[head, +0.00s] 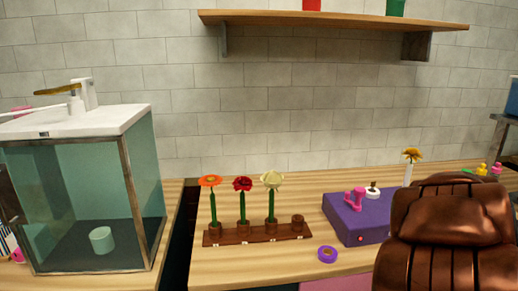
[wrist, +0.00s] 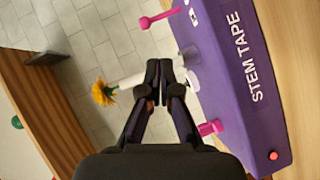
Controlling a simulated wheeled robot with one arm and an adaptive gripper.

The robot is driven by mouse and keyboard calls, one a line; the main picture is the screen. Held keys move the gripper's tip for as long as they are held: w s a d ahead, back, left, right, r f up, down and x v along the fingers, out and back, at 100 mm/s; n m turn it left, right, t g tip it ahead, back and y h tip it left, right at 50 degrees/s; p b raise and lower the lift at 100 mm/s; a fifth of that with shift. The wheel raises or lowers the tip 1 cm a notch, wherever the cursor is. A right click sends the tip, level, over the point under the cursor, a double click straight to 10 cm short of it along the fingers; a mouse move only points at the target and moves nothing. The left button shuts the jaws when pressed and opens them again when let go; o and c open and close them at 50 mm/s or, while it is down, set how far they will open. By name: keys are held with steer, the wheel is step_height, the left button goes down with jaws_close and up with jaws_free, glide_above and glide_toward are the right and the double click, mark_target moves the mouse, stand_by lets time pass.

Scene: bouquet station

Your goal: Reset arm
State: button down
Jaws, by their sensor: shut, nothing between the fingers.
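My gripper (wrist: 159,78) shows in the wrist view with its two dark fingertips together and nothing between them. It is in front of a purple box (wrist: 225,75) lettered "STEM TAPE", which has pink posts. A yellow-orange flower (wrist: 104,92) with a white wrapped or tube-like lower part shows behind the fingertips, partly hidden by them. In the head view the flower (head: 412,154) stands upright by the purple box (head: 352,228). My gripper does not show in the head view; a copper-brown part of my arm fills the lower right.
A wooden rack (head: 258,235) holds three flowers, orange, red and cream; its rightmost holder is empty. A purple tape roll (head: 327,254) lies on the counter. A glass tank (head: 85,195) with a white top stands left. A wooden shelf (head: 335,20) hangs above.

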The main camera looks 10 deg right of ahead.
steer(key=s+a+f+m+g+y+p, duration=0.25)
steer(key=s+a+m+g, duration=0.2)
steer(key=a, duration=0.75)
steer(key=s+a+f+m+g+y+p, duration=0.1)
steer(key=s+a+f+m+g+y, duration=0.15)
steer(key=s+a, duration=0.65)
steer(key=s+a+g+y+p, duration=0.1)
steer(key=s+a+g+y, duration=0.1)
steer(key=s+a, duration=0.5)
steer(key=s+a+g+y+p, duration=0.1)
steer(key=s+a+g, duration=0.4)
steer(key=a, duration=0.9)
steer(key=s+f+y, duration=0.1)
steer(key=s, duration=0.2)
steer(key=shift+s+a, duration=0.25)
steer(key=shift+s, duration=0.05)
